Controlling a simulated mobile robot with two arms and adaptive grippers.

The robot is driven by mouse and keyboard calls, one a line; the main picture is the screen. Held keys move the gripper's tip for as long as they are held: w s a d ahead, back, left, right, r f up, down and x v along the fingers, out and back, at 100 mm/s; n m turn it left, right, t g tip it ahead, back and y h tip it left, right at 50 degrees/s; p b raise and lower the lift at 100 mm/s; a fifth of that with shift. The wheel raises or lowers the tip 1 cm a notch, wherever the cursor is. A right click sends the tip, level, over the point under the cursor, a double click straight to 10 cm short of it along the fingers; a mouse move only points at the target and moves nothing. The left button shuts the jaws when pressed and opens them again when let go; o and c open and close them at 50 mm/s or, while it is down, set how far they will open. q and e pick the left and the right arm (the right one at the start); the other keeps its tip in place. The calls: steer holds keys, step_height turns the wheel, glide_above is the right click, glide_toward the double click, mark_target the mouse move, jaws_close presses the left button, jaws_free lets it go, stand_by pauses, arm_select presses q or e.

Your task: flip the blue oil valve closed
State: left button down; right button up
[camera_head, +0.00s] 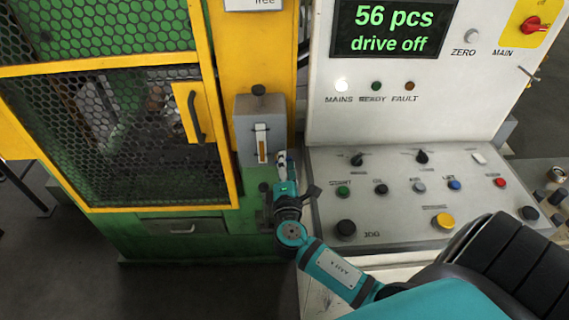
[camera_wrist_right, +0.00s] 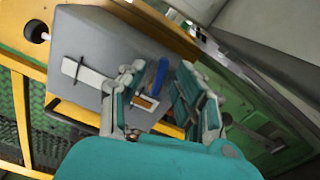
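The blue oil valve lever (camera_wrist_right: 157,78) shows in the right wrist view as a narrow blue handle near the edge of a grey box. The grey oil box (camera_head: 243,112) is mounted on the yellow post in the head view, with an amber sight glass (camera_head: 261,143) on its front. My right gripper (camera_head: 284,160) is at the box's lower right side. In the right wrist view my right gripper (camera_wrist_right: 160,72) is open, with one finger on each side of the blue lever; contact cannot be told. The lever is hidden in the head view. My left gripper is not in view.
The control desk (camera_head: 400,225) with knobs and buttons is close to the right of my right arm. A mesh door with a yellow frame (camera_head: 218,120) and dark handle stands left of the box. Open floor shows at the lower left.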

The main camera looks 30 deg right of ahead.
steer(key=shift+c, duration=0.2)
jaws_close()
steer(key=m+b, duration=0.1)
steer(key=b, duration=0.1)
steer(key=m+b, duration=0.2)
steer(key=shift+f, duration=0.25)
steer(key=shift+o, duration=0.2)
jaws_free()
